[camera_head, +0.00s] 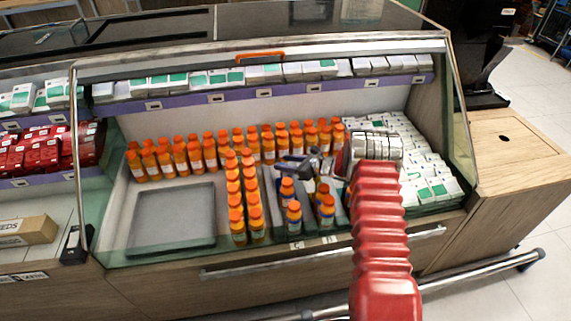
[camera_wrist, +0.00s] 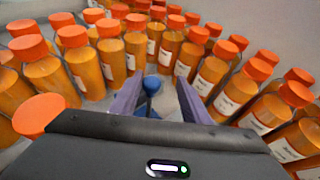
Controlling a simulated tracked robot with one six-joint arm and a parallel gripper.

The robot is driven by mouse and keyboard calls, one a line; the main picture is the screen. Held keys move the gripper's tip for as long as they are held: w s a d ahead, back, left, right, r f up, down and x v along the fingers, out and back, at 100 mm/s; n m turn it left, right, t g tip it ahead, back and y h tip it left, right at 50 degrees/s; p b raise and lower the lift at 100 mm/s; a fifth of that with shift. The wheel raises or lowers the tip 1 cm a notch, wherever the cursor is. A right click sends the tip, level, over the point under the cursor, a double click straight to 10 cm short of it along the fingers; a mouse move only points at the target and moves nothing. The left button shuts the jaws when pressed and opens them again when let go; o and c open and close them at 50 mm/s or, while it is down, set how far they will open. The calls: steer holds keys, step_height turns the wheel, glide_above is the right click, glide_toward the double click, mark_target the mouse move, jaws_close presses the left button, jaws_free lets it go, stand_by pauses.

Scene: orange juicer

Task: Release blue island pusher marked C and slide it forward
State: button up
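A small blue ball-shaped knob (camera_wrist: 151,84) on a blue stem shows between my fingers in the wrist view; it may be the pusher's handle. No letter C is readable on it. My gripper (camera_wrist: 156,90) is open, with its two grey-purple fingers apart on either side of the knob. The knob is close to the left finger; I cannot tell whether they touch. In the head view my gripper (camera_head: 298,165) is inside the display case, low among the orange bottles. The pusher's base and track are hidden by my gripper and the bottles.
Orange-capped bottles (camera_head: 235,190) stand in rows left of my gripper, with several bottles (camera_head: 327,210) in front. White boxes (camera_head: 430,180) lie at the right. An empty grey tray (camera_head: 175,215) lies at the left.

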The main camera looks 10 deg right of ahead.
steer(key=shift+d+r, duration=0.1)
steer(key=v, duration=1.3)
steer(key=shift+s+d, duration=0.25)
steer(key=shift+s, duration=0.05)
steer(key=s+a+r+n+g+h, duration=0.1)
steer(key=s+a+r+n+g, duration=0.1)
steer(key=s+a+r+n, duration=0.4)
steer(key=s+a+r+n+g, duration=0.25)
steer(key=s+r, duration=0.25)
steer(key=r, duration=0.4)
steer(key=s+a+r+n+g+h, duration=0.1)
steer(key=s+a+r+n, duration=0.4)
steer(key=s+r, duration=0.15)
steer(key=s+d+r+n+h, duration=0.1)
steer(key=s+r+n+h, duration=0.1)
steer(key=s, duration=0.6)
steer(key=s+d+r+n+t+h, duration=0.1)
steer(key=s+r+n+h, duration=0.2)
steer(key=s+n, duration=0.4)
steer(key=s+d+r+n+h, duration=0.1)
steer(key=s+r+n+h, duration=0.1)
steer(key=s, duration=0.7)
steer(key=shift+s+r+n+t, duration=0.35)
steer(key=shift+r+n, duration=0.55)
steer(key=shift+n, duration=0.35)
